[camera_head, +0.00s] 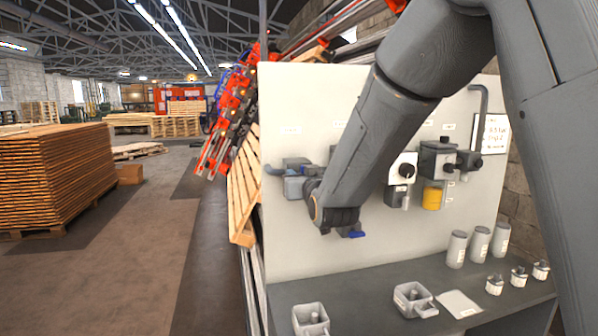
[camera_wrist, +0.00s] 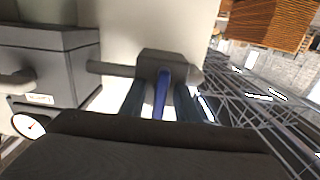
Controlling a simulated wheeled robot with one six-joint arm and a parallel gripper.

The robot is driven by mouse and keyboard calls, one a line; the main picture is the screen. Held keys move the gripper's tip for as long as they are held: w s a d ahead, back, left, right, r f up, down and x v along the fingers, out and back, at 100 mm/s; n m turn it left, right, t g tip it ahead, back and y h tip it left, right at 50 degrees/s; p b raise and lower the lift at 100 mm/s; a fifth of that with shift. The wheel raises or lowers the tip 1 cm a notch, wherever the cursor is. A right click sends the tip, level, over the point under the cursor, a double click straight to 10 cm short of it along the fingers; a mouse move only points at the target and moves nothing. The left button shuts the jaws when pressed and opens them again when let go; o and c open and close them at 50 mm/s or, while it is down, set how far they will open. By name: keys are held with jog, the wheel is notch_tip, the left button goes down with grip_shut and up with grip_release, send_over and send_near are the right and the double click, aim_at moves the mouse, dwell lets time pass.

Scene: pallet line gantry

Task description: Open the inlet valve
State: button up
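A blue lever handle (camera_wrist: 162,92) on a small grey valve body (camera_wrist: 168,62) shows in the wrist view, with a grey pipe (camera_wrist: 110,69) running into its side. My gripper (camera_wrist: 160,108) has one dark finger on each side of the lever. Gaps show between fingers and lever, so it looks open around the lever, not closed on it. In the head view my gripper (camera_head: 338,226) is low in front of the pale panel (camera_head: 300,100). A blue piece (camera_head: 352,234) shows beside it, likely the lever. The valve body is mostly hidden there by my arm.
Grey boxes and pipes (camera_head: 440,158) and a yellow-bodied unit (camera_head: 432,198) are mounted right of my forearm. A gauge (camera_wrist: 29,125) is left in the wrist view. The shelf (camera_head: 370,275) holds grey cylinders (camera_head: 480,243) and holders (camera_head: 413,299).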

grip_shut()
jog(key=shift+m+b, duration=0.4)
jog(key=shift+b, duration=0.05)
jog(key=m+b, duration=1.6)
jog(key=m, duration=0.1)
jog(key=shift+w+d+f+b, duration=0.15)
jog(key=shift+d+f+b, duration=0.15)
jog(key=shift+d+f, duration=0.05)
dwell(0.4)
